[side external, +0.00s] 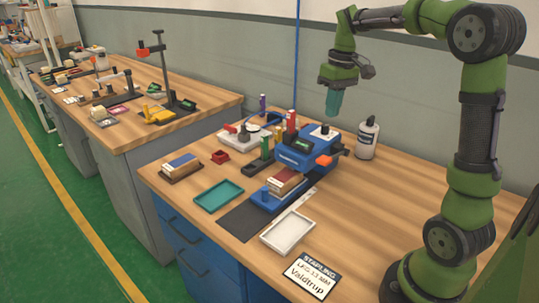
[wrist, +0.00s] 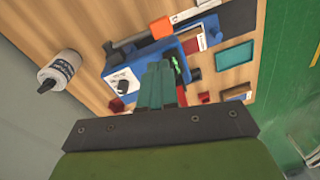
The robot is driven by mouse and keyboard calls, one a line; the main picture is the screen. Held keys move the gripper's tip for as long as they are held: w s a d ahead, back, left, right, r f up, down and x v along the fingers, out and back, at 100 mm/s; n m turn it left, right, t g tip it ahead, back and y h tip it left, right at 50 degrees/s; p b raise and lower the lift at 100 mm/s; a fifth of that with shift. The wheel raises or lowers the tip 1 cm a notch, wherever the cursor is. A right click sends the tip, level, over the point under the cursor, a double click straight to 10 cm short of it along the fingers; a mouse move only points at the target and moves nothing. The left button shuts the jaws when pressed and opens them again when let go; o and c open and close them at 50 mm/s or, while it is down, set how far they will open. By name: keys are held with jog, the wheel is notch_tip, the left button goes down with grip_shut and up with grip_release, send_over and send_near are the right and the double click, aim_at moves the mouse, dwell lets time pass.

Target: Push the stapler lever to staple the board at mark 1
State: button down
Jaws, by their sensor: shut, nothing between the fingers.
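The blue stapler (side external: 308,148) stands on the wooden bench, with an orange-red lever tip (side external: 323,160) on its near right side. In the wrist view the stapler (wrist: 122,78) lies just beyond my fingers. A board, seen as a brown and white block (side external: 285,181), sits in a blue holder (side external: 268,197) in front of the stapler. I cannot read mark 1 in either view. My gripper (side external: 333,102) is above and behind the stapler, pointing down, its teal fingers shut and empty. The fingers touch nothing and hide part of the stapler in the wrist view (wrist: 158,82).
A white bottle (side external: 367,138) stands right of the stapler. A teal tray (side external: 218,195), a white tray (side external: 288,231) and a stapling label (side external: 311,277) lie in front. Upright coloured tools stand left of the stapler. The bench's right side is mostly clear.

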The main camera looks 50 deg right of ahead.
aim_at(324, 159)
notch_tip(324, 159, up, 2)
jog(key=shift+d+r+n+g, duration=0.15)
jog(key=shift+n+g, duration=0.15)
jog(key=shift+n, duration=0.9)
jog(key=f, duration=0.4)
jog(key=a+f, duration=0.1)
jog(key=f, duration=0.9)
jog(key=shift+a, duration=0.25)
jog(key=shift+a+f, duration=0.35)
jog(key=shift+f, duration=0.2)
jog(key=shift+a+f+h, duration=0.2)
jog(key=shift+f+h, duration=0.15)
jog(key=shift+f, duration=0.45)
jog(key=shift+a+f+h, duration=0.25)
jog(key=shift+f+h, duration=0.05)
jog(key=shift+f, duration=0.55)
jog(key=shift+a+f+h, duration=0.2)
jog(key=shift+f+h, duration=0.15)
jog(key=shift+f, duration=0.45)
